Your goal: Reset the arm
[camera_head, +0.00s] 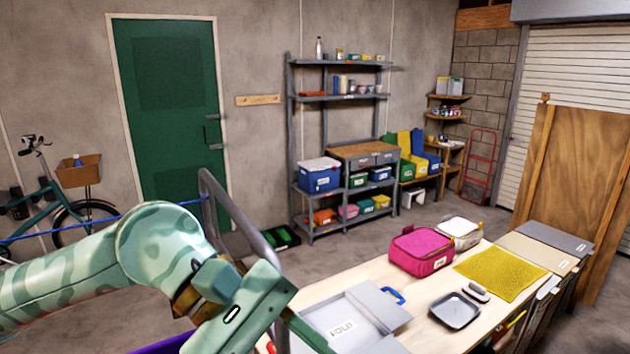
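My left arm, green with a patterned surface, comes in from the left. Its gripper (285,332) is low in the picture, in front of the left end of the wooden table (440,318). The fingertips point down and right and are partly cut off by the bottom edge, so I cannot tell whether they are open or what is between them. My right arm and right gripper are not in view.
A grey metal rail (236,215) rises behind my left arm. The table bears a grey folding board (345,318), a pink case (421,250), a yellow cloth (499,272) and a dark tray (455,311). Shelves and a green door (170,105) stand behind open floor.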

